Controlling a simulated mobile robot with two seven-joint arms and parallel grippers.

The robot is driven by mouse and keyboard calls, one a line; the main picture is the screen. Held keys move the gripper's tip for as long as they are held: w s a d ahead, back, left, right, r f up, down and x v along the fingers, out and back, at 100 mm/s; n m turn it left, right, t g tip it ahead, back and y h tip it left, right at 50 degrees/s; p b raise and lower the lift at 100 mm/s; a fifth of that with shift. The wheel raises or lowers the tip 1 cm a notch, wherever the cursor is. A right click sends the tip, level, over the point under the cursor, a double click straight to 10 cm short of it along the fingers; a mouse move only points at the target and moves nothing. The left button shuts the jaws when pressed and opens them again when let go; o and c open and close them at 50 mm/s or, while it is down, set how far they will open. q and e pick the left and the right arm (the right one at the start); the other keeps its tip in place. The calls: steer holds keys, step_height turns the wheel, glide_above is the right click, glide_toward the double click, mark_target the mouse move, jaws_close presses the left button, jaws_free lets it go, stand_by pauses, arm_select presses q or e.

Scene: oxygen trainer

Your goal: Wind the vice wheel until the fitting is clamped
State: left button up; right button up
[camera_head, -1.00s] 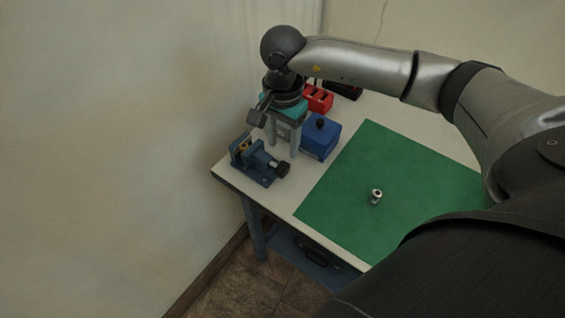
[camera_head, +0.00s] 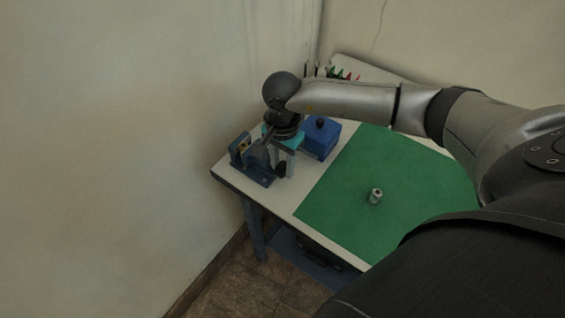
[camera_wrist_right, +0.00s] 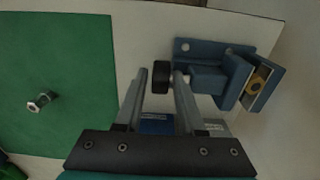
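The blue vice (camera_head: 251,172) stands at the table's left corner; it also shows in the right wrist view (camera_wrist_right: 207,78). A brass-coloured fitting (camera_wrist_right: 257,84) sits between its jaws; whether both jaws press on it I cannot tell. The black vice wheel (camera_wrist_right: 160,77) is at the end of the screw, and in the head view it is partly hidden (camera_head: 281,170). My right gripper (camera_wrist_right: 160,73) points down over the wheel. Its fingers are apart, one on each side of the wheel, with small gaps showing. My left gripper is not in view.
A blue box with a black knob (camera_head: 321,138) stands close behind the right gripper. A green mat (camera_head: 340,215) covers the table's middle, with a small metal fitting (camera_head: 376,196) on it. A wall (camera_head: 110,150) rises left of the table.

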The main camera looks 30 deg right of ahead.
jaws_close()
stand_by(0.3)
